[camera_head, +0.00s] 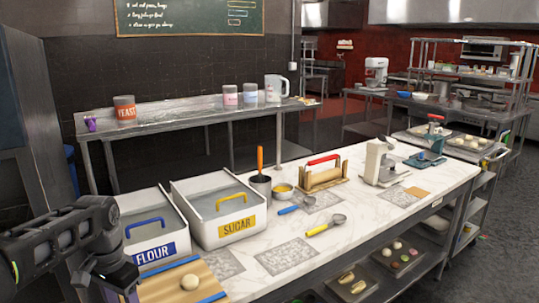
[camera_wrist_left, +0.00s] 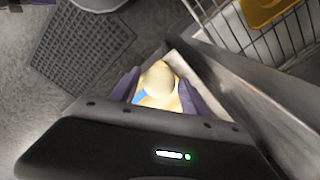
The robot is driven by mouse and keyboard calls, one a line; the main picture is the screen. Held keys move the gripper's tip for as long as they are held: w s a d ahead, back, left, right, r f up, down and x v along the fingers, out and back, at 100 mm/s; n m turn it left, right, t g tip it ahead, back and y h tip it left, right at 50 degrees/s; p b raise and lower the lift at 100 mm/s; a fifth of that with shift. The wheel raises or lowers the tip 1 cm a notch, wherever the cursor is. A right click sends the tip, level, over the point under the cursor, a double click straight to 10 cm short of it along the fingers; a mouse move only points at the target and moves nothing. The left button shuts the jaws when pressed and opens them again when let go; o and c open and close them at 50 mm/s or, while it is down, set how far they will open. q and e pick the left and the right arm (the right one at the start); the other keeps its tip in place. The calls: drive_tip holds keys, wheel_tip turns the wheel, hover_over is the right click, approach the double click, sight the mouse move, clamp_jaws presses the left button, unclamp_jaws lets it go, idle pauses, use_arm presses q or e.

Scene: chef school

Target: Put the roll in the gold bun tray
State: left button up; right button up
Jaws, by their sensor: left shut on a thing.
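In the left wrist view, a pale round roll (camera_wrist_left: 158,78) sits between the two purple fingers of my left gripper (camera_wrist_left: 160,90), which is shut on it. In the head view my left gripper (camera_head: 122,278) is at the lower left, beside the counter's near end, and its fingertips are partly hidden. A pale round roll (camera_head: 189,281) shows on a wooden board with blue strips (camera_head: 165,291), right of the gripper. I cannot tell if it is the same roll. A gold-yellow tray (camera_wrist_left: 268,9) shows partly in a wire rack in the wrist view. My right gripper is out of view.
Flour (camera_head: 150,228) and sugar (camera_head: 225,203) bins stand on the white counter (camera_head: 350,215) beyond the board. Scoops, a dark pot and a dough press are farther right. Lower shelves hold trays of buns. The wrist view shows floor with a grate (camera_wrist_left: 82,45).

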use_arm(q)
drive_tip(key=w+d+f+n, duration=0.1)
drive_tip(key=d+f+n, duration=0.1)
drive_tip(key=d+f, duration=0.2)
drive_tip(key=w+d+f+n, duration=0.1)
drive_tip(key=d+f, duration=0.4)
drive_tip(key=d, duration=0.6)
drive_tip(key=shift+w+d+f+n, duration=0.2)
drive_tip(key=shift+w+f+n, duration=0.15)
drive_tip(key=shift+w, duration=0.4)
drive_tip(key=shift+a, duration=0.1)
